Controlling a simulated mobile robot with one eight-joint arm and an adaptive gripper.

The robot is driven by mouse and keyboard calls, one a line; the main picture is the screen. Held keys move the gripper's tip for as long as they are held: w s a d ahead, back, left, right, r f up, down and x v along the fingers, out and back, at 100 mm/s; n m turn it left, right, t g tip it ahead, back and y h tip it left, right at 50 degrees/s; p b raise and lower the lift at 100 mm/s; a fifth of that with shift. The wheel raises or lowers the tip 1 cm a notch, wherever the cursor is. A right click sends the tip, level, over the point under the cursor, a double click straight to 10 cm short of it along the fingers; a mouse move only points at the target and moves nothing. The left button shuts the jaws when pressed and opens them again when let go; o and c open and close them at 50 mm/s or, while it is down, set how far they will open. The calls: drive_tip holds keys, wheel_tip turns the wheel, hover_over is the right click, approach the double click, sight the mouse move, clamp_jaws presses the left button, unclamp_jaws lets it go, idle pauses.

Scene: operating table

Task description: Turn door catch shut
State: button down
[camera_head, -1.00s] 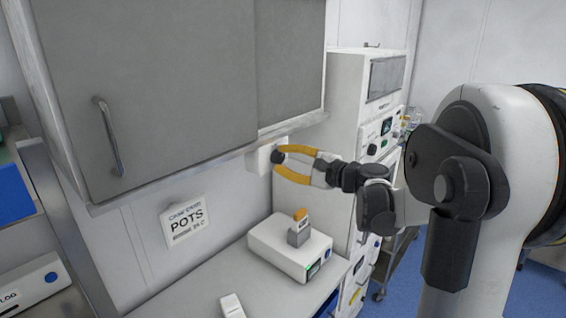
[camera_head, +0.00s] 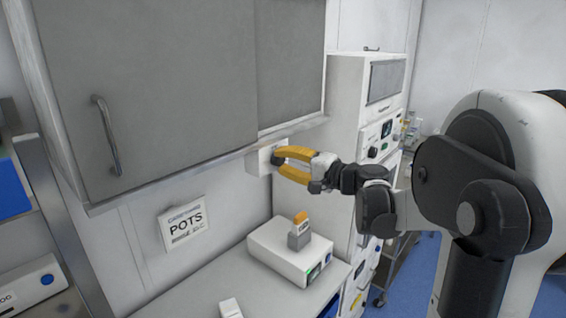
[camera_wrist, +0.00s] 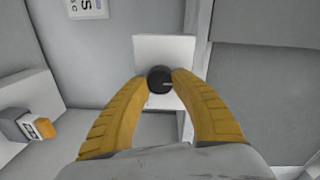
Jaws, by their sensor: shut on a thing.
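The door catch is a round dark knob (camera_wrist: 160,79) on a white box (camera_wrist: 163,46) fixed to the wall. In the wrist view a pale mark shows on the knob's face. In the head view the white box (camera_head: 255,160) sits just under the wall cabinet, and the knob is mostly hidden by my fingers. My gripper (camera_head: 280,160) has yellow fingers, and they are shut on the knob, one on each side. The wrist view also shows the two fingertips (camera_wrist: 160,82) touching the knob.
A grey wall cabinet (camera_head: 150,90) hangs close above my gripper. Below, a white device (camera_head: 272,252) with an orange-topped item (camera_head: 300,230) stands on the counter (camera_head: 190,292). A tall white equipment unit (camera_head: 345,110) stands behind. A POTS sign (camera_head: 185,222) is on the wall.

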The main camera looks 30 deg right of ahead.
drive_tip(key=shift+r, duration=0.1)
idle(0.3)
drive_tip(key=c, duration=1)
unclamp_jaws()
drive_tip(key=v, duration=1.2)
drive_tip(key=s+a+f+n+g+b, duration=0.25)
drive_tip(key=a+f+b, duration=0.25)
drive_tip(key=a+f, duration=0.4)
drive_tip(key=s+a+f+n+g+b, duration=0.15)
drive_tip(key=a+f+g+b, duration=0.25)
drive_tip(key=a+f, duration=0.5)
drive_tip(key=s+a+f+n+g+h+b, duration=0.1)
drive_tip(key=s+f+n+h+b, duration=0.1)
drive_tip(key=s+f+b, duration=0.1)
drive_tip(key=s+a+f+n+h+b, duration=0.1)
drive_tip(key=s+a+f+n+b, duration=0.1)
drive_tip(key=f, duration=0.6)
drive_tip(key=s+a+f+n+g+h+b, duration=0.1)
drive_tip(key=s+f+n+h+b, duration=0.1)
drive_tip(key=s+f+b, duration=0.3)
drive_tip(key=shift+s+a+f+n+g+h, duration=0.2)
drive_tip(key=shift+s+f+n+g+h, duration=0.15)
drive_tip(key=shift+s+f+n, duration=0.4)
